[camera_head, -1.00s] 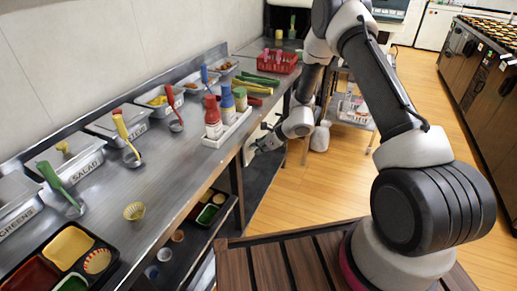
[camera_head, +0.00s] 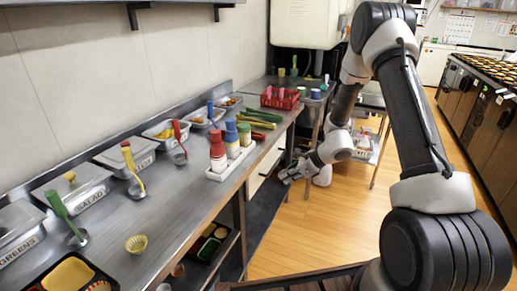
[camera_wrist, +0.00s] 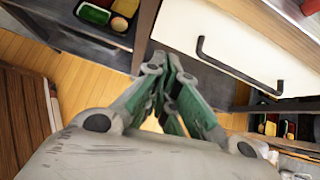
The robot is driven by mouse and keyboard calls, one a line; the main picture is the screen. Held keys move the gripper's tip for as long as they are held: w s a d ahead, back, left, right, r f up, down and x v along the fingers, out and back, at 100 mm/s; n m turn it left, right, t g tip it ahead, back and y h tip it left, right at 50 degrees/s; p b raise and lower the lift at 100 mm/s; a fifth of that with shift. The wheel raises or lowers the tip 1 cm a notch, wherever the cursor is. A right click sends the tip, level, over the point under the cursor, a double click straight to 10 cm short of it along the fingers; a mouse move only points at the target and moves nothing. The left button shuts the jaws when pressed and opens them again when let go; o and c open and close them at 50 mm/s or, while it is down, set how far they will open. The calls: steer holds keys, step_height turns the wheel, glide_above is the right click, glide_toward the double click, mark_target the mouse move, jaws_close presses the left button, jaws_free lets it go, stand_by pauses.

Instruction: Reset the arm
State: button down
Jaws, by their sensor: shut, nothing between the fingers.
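My gripper (camera_head: 286,179) hangs in front of the steel counter (camera_head: 165,200), beside its front edge and below the counter top. In the wrist view my gripper (camera_wrist: 168,62) has its green-and-grey fingers brought together at the tips, with nothing held. A white drawer front with a dark handle (camera_wrist: 240,70) lies beyond the fingertips; I cannot tell whether they touch it. My arm is bent, with the forearm reaching down toward the counter.
On the counter stand a white bottle caddy (camera_head: 212,174), a red basket (camera_head: 280,98), lidded steel containers (camera_head: 80,187) and a bento tray (camera_head: 45,285). A wire cart (camera_head: 372,130) stands behind my arm. The wooden floor (camera_head: 345,225) to the right is clear.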

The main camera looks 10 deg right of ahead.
steer(key=s+d+r+n+g, duration=0.1)
steer(key=s+r+n+g, duration=0.2)
steer(key=s+n, duration=0.35)
steer(key=s+d+r+n+g, duration=0.2)
steer(key=s+r+n, duration=0.2)
steer(key=s, duration=0.5)
steer(key=s+d+r+n+t+h, duration=0.1)
steer(key=s+d+r+n+h, duration=0.1)
steer(key=s+r, duration=0.4)
steer(key=s+d+r+n+t+h, duration=0.2)
steer(key=s+d+r+n, duration=0.3)
steer(key=r, duration=0.7)
steer(key=s+d+r+n+t+h, duration=0.1)
steer(key=s+d+r+n+h, duration=0.2)
steer(key=s+r+n, duration=0.2)
steer(key=shift+s+d+r+n+t+h, duration=0.2)
steer(key=shift+s+r+n+t+h, duration=0.2)
steer(key=shift+s+r, duration=1.2)
